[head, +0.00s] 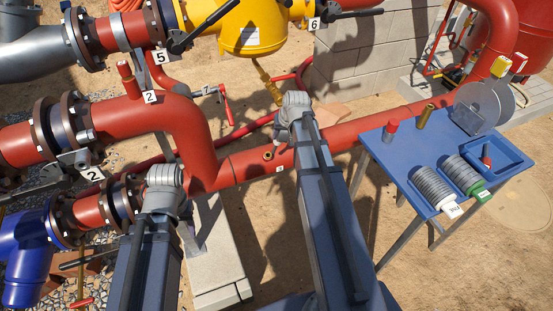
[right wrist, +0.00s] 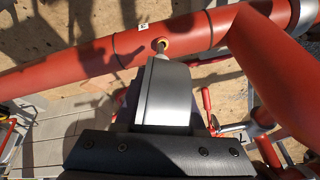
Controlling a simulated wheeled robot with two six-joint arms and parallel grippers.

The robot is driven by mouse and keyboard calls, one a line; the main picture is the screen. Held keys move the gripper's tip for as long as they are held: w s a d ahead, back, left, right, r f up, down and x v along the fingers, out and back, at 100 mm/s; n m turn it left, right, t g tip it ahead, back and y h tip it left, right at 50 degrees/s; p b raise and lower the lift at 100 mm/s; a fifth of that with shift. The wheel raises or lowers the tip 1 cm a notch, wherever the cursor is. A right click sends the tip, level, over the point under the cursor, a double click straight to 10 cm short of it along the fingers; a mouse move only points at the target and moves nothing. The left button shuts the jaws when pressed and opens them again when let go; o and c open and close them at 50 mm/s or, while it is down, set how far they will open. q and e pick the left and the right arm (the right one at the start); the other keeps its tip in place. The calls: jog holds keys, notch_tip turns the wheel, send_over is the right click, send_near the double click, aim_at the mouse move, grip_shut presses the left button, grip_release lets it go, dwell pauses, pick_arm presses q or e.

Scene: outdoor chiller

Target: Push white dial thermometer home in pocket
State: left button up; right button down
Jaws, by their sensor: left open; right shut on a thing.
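The thermometer (right wrist: 165,95) shows edge-on in the right wrist view as a pale grey round case, its dial face turned away. My right gripper (head: 291,112) is shut on it; its fingers are mostly hidden. In the head view the pocket (head: 268,155) shows beside my right wrist, and the thermometer is hidden. My left gripper (head: 166,180) is open and empty, over the pipework at left, apart from the pocket.
A blue table (head: 400,150) at right holds a red-capped item (head: 391,128), a brass tube (head: 425,116), a clear disc (head: 480,105), two grey ribbed rolls and a blue tray (head: 508,160). Red pipes and numbered valves fill the left. A yellow housing (head: 250,25) stands behind.

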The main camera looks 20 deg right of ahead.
jog(key=t+b, duration=0.1)
jog(key=b, duration=0.3)
send_near(274, 148)
jog(key=f, duration=0.1)
jog(key=w+f, duration=0.1)
jog(key=shift+a+f+m, duration=0.15)
jog(key=shift+f+m, duration=0.1)
jog(key=shift+m, duration=0.15)
pick_arm(q)
notch_tip(274, 148, down, 6)
jog(key=shift+f, duration=0.2)
pick_arm(e)
jog(key=shift+w+f+t+h, duration=0.15)
jog(key=shift+w+t+h, duration=0.05)
jog(key=shift+t+h, duration=0.1)
pick_arm(q)
notch_tip(274, 148, down, 5)
jog(key=b, duration=0.5)
pick_arm(e)
jog(key=x, duration=0.5)
jog(key=shift+w+f, duration=0.15)
jog(key=shift+f, duration=0.25)
